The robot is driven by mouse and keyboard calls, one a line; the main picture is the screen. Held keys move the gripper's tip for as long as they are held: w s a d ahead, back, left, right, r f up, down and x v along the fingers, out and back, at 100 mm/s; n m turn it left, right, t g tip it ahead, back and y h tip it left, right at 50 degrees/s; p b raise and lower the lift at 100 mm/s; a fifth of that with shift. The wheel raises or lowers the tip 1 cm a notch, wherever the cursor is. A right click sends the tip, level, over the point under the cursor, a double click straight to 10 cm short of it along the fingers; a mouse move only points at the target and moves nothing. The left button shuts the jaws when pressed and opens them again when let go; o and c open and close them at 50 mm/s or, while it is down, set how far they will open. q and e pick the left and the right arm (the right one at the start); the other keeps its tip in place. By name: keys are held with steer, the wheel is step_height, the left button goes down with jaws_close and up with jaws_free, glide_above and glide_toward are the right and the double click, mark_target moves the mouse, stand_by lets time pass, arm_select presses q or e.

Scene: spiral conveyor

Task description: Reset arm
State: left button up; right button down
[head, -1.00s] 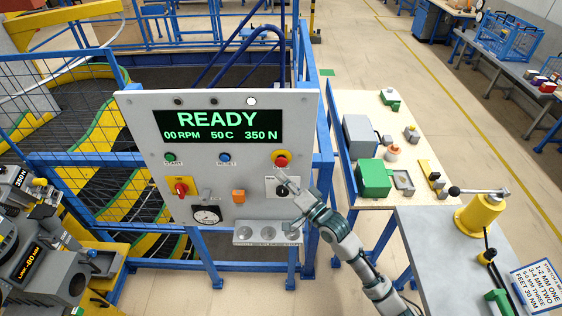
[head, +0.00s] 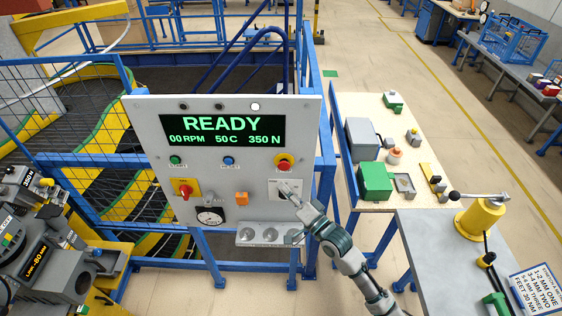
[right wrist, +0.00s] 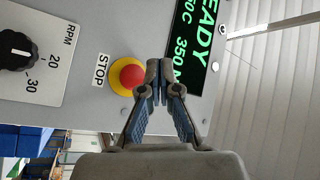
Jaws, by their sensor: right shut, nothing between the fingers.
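My right gripper (head: 286,188) is shut and empty in front of the lower right part of the grey control panel (head: 145,125). In the right wrist view its fingers (right wrist: 158,85) are closed together, beside the red STOP button (right wrist: 132,76) on its yellow ring in the picture. I cannot tell whether they touch the panel. The STOP button (head: 284,161) shows above the gripper in the head view. The panel display (head: 222,130) reads READY, 00 RPM, 50 C, 350 N. My left gripper is not in view.
A green START button (head: 175,160), blue RESET button (head: 228,160) and red switch (head: 186,191) sit on the panel. A small shelf (head: 262,236) juts out below. A workbench (head: 340,105) with green and grey boxes stands right. A yellow lever device (head: 480,215) stands nearer.

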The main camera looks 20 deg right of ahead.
steer(key=s+f+n+g+h, duration=0.2)
steer(key=s+f+g, duration=0.3)
steer(key=f, duration=0.5)
steer(key=s+f+n+g+h, duration=0.25)
steer(key=s+f, duration=0.35)
steer(key=f, duration=0.3)
steer(key=s+d+f+n+g+h, duration=0.1)
steer(key=s+d+f+g+h, duration=0.15)
steer(key=s, duration=0.35)
steer(key=s+d+f+n+g+h, duration=0.1)
steer(key=s+f+g, duration=0.1)
steer(key=s+f, duration=0.35)
steer(key=s+d+f+n+g+h, duration=0.1)
steer(key=s+f+g, duration=0.1)
steer(key=s, duration=0.6)
step_height(320, 180, down, 30)
steer(key=s+g+b, duration=0.2)
steer(key=s+b, duration=0.1)
steer(key=s+d+f+b, duration=0.1)
steer(key=s+d+f, duration=0.1)
steer(key=s+f, duration=0.6)
steer(key=s+d+f+g+b, duration=0.1)
steer(key=s+f, duration=0.8)
steer(key=f, duration=0.1)
steer(key=shift+d+n+h, duration=0.3)
steer(key=shift+d+n, duration=0.1)
steer(key=shift+n, duration=0.05)
